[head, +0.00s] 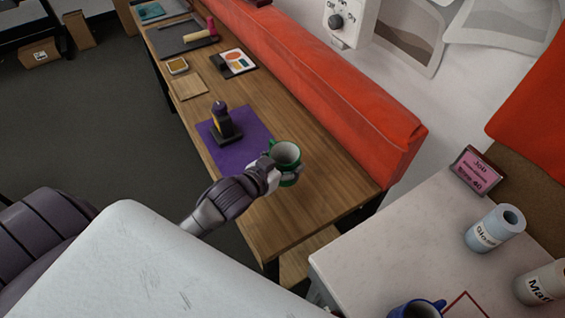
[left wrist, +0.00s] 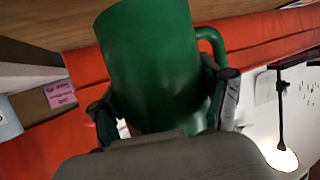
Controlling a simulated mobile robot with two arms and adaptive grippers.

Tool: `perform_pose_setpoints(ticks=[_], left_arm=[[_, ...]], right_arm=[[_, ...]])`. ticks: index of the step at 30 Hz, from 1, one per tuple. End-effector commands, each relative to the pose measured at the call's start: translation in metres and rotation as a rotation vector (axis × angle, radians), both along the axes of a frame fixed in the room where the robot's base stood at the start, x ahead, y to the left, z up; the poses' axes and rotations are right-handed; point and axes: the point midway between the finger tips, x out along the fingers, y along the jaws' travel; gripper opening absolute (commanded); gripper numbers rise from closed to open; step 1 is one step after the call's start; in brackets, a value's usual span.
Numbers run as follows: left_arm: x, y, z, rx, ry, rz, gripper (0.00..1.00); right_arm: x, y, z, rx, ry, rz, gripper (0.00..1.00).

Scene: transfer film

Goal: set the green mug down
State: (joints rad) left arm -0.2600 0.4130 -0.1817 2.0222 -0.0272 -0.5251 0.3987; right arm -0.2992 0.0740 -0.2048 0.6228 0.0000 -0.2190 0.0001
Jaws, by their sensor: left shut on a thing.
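The green mug (head: 286,155) is held by my left gripper (head: 274,174) over the right part of the wooden table (head: 312,208) in the head view. Its pale inside shows from above, and the mug looks upright. In the left wrist view the green mug (left wrist: 150,60) fills the middle, with its handle at the right, and the fingers of my left gripper (left wrist: 165,105) are shut on its two sides. I cannot tell whether its base touches the table. My right gripper is not in view.
A purple mat (head: 232,154) with a dark stamp-like object (head: 224,125) lies left of the mug. A red padded block (head: 320,90) runs along the table's back. A pale table (head: 380,240) at the right holds a blue mug (head: 418,309) and labelled rolls (head: 495,228).

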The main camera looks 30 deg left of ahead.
Motion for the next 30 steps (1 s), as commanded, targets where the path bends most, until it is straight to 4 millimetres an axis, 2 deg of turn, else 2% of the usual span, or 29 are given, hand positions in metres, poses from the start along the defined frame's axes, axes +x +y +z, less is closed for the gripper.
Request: perform_pose_setpoints(ticks=[5, 12, 15, 26, 27, 30], left_arm=[[0.011, 0.009, -0.008, -0.003, -0.003, -0.001, 0.26], [0.011, 0.010, -0.039, -0.004, 0.001, 0.001, 0.26], [0.011, 0.009, -0.047, -0.003, -0.002, -0.001, 0.26], [0.011, 0.009, -0.051, -0.003, -0.003, -0.001, 0.26], [0.010, 0.009, -0.052, -0.003, 0.000, -0.001, 0.82], [0.010, 0.009, -0.052, -0.003, 0.000, -0.001, 0.98]], right_arm=[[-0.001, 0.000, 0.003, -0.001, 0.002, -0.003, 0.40], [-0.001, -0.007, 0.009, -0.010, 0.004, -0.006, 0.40], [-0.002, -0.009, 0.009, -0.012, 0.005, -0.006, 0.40], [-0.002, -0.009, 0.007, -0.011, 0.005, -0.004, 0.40], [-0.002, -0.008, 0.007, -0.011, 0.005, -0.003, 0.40], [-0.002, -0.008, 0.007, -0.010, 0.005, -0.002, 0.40]])
